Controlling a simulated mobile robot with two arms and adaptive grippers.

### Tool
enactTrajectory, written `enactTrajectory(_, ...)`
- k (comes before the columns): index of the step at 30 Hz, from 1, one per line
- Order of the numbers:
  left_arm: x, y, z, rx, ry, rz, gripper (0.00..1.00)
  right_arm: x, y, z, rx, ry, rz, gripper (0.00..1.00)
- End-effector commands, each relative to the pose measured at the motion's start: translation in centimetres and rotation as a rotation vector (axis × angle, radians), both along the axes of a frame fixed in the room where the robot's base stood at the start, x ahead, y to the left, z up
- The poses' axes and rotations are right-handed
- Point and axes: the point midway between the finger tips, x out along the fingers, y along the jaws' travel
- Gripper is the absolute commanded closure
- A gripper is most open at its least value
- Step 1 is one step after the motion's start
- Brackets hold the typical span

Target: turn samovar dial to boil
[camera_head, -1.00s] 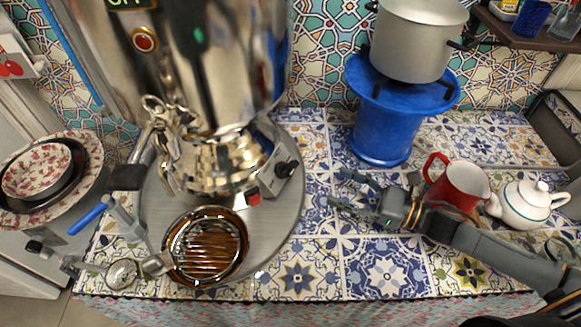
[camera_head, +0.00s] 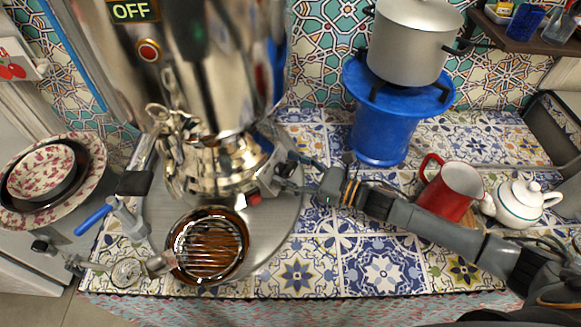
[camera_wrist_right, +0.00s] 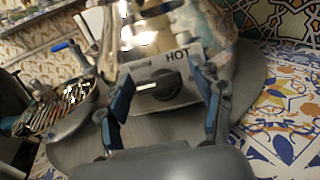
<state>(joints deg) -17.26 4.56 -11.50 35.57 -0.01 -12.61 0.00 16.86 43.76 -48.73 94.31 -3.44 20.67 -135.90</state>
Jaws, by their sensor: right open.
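The shiny metal samovar (camera_head: 218,70) stands on a round grey tray (camera_head: 278,222) at the left of the counter. Its black dial (camera_wrist_right: 158,84) sits on a grey control box marked HOT (camera_wrist_right: 180,62) in the right wrist view. In the head view my gripper mostly covers the dial. My right gripper (camera_head: 298,173) is open at the samovar's lower right side. In the wrist view its two blue-padded fingers (camera_wrist_right: 166,110) stand apart on either side of the dial. Contact with the dial cannot be told.
A blue stand (camera_head: 385,130) with a grey pot (camera_head: 408,45), a red mug (camera_head: 450,188) and a white teapot (camera_head: 522,203) are at the right.

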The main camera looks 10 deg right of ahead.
Motion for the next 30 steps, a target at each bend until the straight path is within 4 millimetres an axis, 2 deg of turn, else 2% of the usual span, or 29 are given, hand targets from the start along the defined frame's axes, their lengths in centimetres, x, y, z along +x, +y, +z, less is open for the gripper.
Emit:
enactTrajectory(4, 0.0, 0.0, 0.0, 0.0, -0.001, 0.0, 1.0, 0.0, 0.0, 0.0, 0.0, 0.0, 0.0, 0.34)
enactTrajectory(12, 0.1, 0.0, 0.0, 0.0, -0.001, 0.0, 1.0, 0.0, 0.0, 0.0, 0.0, 0.0, 0.0, 0.89)
enactTrajectory(22, 0.1, 0.0, 0.2, 0.001, -0.001, 0.001, 1.0, -0.1, 0.0, 0.0, 0.019, 0.025, -0.023, 0.89)
enactTrajectory(30, 0.1, 0.0, 1.1, 0.001, -0.001, 0.001, 1.0, -0.1, 0.1, 0.1, 0.098, 0.124, -0.121, 0.89)
